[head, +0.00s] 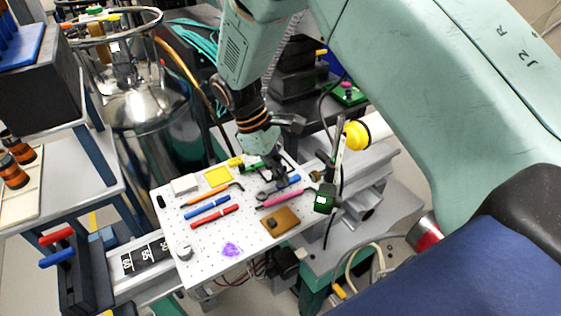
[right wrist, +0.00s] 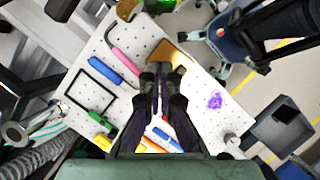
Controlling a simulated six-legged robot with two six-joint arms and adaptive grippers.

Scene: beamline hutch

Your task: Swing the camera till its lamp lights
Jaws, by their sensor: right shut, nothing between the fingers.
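A small dark box with a green face (head: 325,197) hangs at the right edge of the white perforated board, by a thin upright arm and cable; it looks like the camera. A small pale spot shows on it, but I cannot tell whether a lamp is lit. My right gripper (head: 279,178) is over the back right part of the board, left of this box and apart from it. In the right wrist view its fingers (right wrist: 160,70) are together and empty, above the board near a brown block (right wrist: 168,52). My left gripper is not in view.
The white board (head: 171,222) carries pens, a pink hex key (head: 283,198), a yellow square (head: 218,176) and a brown block (head: 280,221). A yellow knob (head: 356,135) stands behind the box. A steel vessel (head: 150,115) stands at the back left.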

